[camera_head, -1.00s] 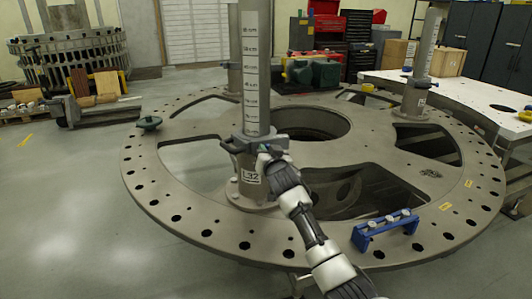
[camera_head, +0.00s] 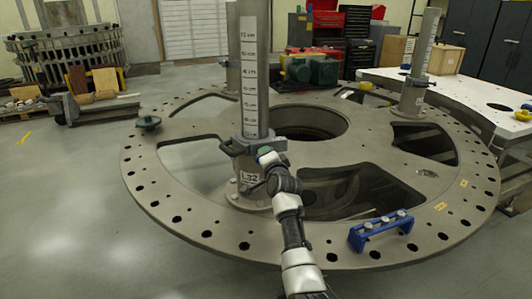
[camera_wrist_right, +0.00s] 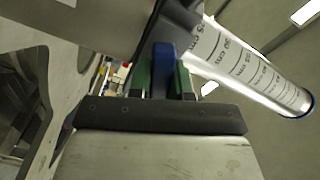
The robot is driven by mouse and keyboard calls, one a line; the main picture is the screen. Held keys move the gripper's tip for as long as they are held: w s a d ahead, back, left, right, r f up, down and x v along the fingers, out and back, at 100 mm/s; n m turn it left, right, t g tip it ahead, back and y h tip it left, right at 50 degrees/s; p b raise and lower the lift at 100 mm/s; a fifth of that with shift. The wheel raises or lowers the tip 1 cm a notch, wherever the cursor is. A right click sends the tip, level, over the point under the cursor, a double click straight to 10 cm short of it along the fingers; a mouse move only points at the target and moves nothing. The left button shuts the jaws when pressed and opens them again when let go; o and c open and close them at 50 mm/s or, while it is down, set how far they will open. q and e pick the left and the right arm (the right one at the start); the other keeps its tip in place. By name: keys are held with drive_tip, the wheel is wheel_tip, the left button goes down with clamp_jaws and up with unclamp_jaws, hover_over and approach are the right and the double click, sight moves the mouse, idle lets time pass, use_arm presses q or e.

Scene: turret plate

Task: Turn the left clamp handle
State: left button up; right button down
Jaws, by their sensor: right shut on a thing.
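The left post (camera_head: 249,75), marked with a cm scale, stands upright on the round metal plate (camera_head: 190,215). A grey clamp collar (camera_head: 236,147) wraps around it above the L32 label. My right gripper (camera_head: 264,153) is at the right front of this collar. In the right wrist view, its green fingers (camera_wrist_right: 163,75) are shut on the blue clamp handle (camera_wrist_right: 163,62), beside the post (camera_wrist_right: 255,75). In the head view the gripper mostly hides the handle. My left gripper is not in view.
A blue bracket (camera_head: 381,231) with pale knobs sits on the plate's front right. A second post (camera_head: 418,65) stands at the back right, near a white table (camera_head: 470,95). The plate has large openings. A dark green knob (camera_head: 148,122) is at its left edge.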

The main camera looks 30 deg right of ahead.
drive_tip(key=shift+f+m+p, duration=0.2)
drive_tip(key=shift+m+p, duration=0.45)
drive_tip(key=shift+m, duration=1.55)
drive_tip(key=c, duration=1)
unclamp_jaws()
drive_tip(key=shift+c, duration=0.2)
drive_tip(key=b+v, duration=0.1)
drive_tip(key=v, duration=0.9)
drive_tip(key=shift+s+a, duration=0.15)
drive_tip(key=shift+s, duration=0.2)
